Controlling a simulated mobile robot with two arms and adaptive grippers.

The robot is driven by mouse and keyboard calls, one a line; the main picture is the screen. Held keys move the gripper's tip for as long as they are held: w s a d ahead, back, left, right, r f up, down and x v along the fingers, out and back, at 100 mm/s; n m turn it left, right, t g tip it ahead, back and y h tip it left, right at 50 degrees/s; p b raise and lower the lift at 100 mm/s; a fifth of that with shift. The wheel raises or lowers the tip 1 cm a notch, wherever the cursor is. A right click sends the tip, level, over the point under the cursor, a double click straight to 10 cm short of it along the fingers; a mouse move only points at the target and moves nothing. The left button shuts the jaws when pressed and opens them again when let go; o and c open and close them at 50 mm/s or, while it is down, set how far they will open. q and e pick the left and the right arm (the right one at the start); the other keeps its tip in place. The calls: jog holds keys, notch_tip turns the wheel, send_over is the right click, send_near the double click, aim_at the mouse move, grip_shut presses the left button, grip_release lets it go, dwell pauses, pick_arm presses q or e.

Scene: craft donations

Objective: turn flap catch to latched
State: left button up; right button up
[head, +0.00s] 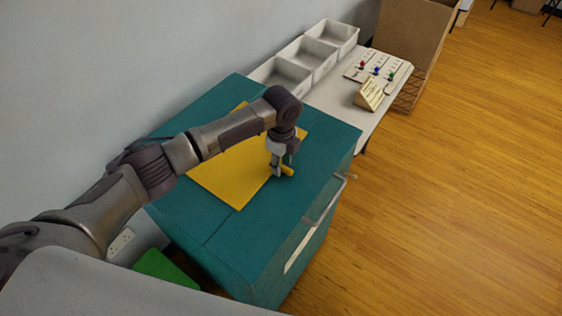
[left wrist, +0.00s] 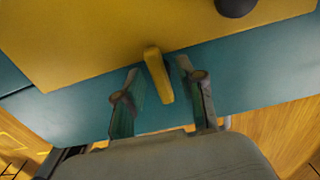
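The flap catch is a small yellow lever (head: 288,171) at the right edge of the yellow flap (head: 222,175) on top of a teal box (head: 325,150). My left gripper (head: 280,168) points down over the lever. In the left wrist view the lever (left wrist: 158,75) lies between the two fingers (left wrist: 160,88), with a gap visible on each side. The left gripper is open and does not visibly grip it. One end of the lever is over the flap and the other reaches over the teal surface. I see no latched marking. My right gripper is not in view.
A metal handle (head: 328,200) sticks out from the box's right side. A dark round knob (left wrist: 235,6) shows on the flap. White bins (head: 312,55), a small sign (head: 369,94) and a board with colored pegs (head: 378,71) stand on a table behind. The wooden floor at right is clear.

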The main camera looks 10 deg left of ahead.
pick_arm(q)
notch_tip(320, 180, up, 12)
dwell(0.7)
dwell(0.4)
